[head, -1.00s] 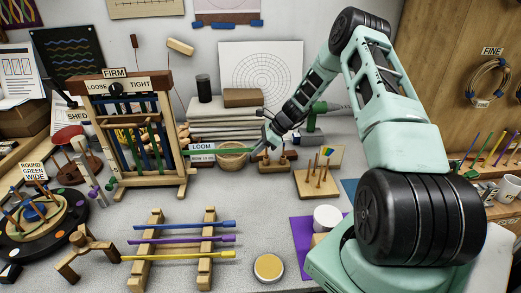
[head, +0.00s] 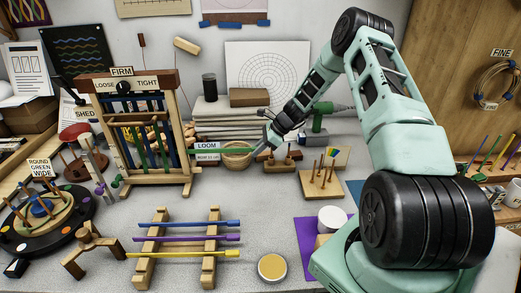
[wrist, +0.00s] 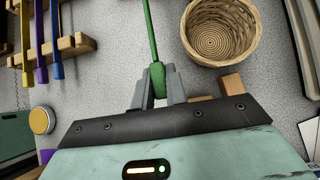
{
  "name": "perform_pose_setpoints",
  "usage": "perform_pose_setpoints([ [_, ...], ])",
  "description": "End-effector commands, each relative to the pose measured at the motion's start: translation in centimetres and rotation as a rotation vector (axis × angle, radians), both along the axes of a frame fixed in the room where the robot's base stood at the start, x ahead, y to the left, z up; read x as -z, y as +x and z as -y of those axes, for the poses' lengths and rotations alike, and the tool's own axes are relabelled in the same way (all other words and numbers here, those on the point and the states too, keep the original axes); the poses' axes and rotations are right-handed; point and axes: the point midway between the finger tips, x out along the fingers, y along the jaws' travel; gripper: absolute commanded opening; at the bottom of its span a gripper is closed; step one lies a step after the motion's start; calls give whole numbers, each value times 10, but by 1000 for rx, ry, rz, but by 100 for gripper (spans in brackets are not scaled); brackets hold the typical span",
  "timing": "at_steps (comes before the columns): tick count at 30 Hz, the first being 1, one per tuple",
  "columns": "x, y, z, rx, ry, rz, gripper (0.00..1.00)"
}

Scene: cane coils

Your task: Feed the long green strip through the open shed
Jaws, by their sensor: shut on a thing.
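My gripper (head: 268,145) is at the middle of the bench, right of the loom. In the wrist view my gripper (wrist: 157,88) is shut on the thick end of the long green strip (wrist: 152,35), which runs straight away from the jaws and out of the top of the picture. In the head view the strip (head: 236,153) points left, roughly level, toward the loom's right post. The upright wooden loom (head: 184,135) holds blue and green vertical strips with gaps between them, under a FIRM sign. I cannot tell whether the strip's far tip is inside the shed.
A round basket (head: 238,168) stands close beside the strip and also shows in the wrist view (wrist: 190,35). A rack (head: 209,262) with blue, purple and yellow strips lies in front. A pegged block (head: 315,188) stands to the right. The bench between rack and loom is clear.

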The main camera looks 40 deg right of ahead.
Motion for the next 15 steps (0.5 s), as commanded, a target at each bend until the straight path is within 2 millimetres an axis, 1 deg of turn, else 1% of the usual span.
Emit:
perform_pose_setpoints([
  [15, 0, 15, -20, 0, 0, 0, 0],
])
